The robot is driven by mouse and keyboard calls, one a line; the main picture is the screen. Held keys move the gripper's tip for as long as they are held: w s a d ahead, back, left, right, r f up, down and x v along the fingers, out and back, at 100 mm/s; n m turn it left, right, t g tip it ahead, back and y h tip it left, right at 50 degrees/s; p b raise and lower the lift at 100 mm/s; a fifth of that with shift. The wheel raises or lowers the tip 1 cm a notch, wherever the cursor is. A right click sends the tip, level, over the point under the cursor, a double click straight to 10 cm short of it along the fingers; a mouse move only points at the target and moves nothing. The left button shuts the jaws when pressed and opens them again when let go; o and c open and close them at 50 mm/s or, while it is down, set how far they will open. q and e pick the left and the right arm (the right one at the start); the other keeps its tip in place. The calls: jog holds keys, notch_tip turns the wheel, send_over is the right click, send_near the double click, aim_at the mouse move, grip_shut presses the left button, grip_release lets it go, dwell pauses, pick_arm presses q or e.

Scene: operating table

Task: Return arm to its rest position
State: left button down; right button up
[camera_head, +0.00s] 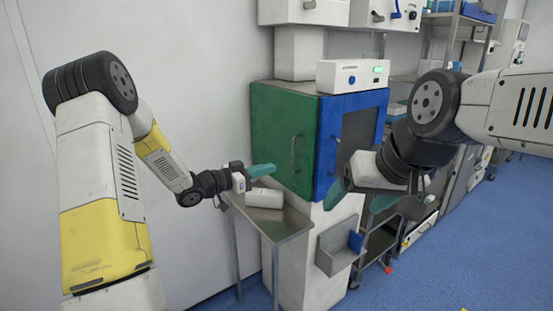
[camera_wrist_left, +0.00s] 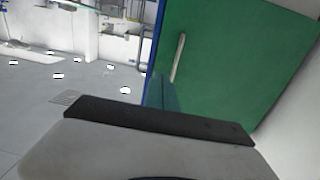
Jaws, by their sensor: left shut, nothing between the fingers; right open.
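My left gripper (camera_head: 262,170) is shut and empty, its green fingers pointing right above a small metal side table (camera_head: 285,226). A white box-like item (camera_head: 264,198) lies on that table just below the left gripper, apart from it as far as I can tell. My right gripper (camera_head: 358,197) is open in front of the blue-framed door of the cabinet, its green fingers hanging downward. The left wrist view shows the cabinet's green panel (camera_wrist_left: 240,60) close ahead, with its upright handle (camera_wrist_left: 178,58).
The cabinet has a green side (camera_head: 275,135) and a blue-framed door (camera_head: 328,150), both closed. A white device (camera_head: 352,75) sits on top. A small grey bin (camera_head: 335,262) hangs below. Shelving (camera_head: 460,30) stands at the back right. Blue floor (camera_head: 460,265) is free at right.

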pick_arm(q)
jog(key=s+a+r+n+t+y, duration=0.1)
jog(key=s+a+r+n+y, duration=0.15)
jog(key=a+r+y, duration=0.35)
jog(key=s+a+r+n+t+y, duration=0.1)
jog(key=s+a+r+n+y, duration=0.1)
jog(key=a+r+n+y, duration=0.3)
jog(key=s+n+g+y, duration=0.1)
jog(key=s+n+g, duration=0.2)
jog(key=s, duration=2.5)
jog(key=shift+f+g+y, duration=0.3)
jog(key=shift+f+g, duration=0.15)
jog(key=shift+g, duration=0.75)
jog(key=shift+n, duration=0.25)
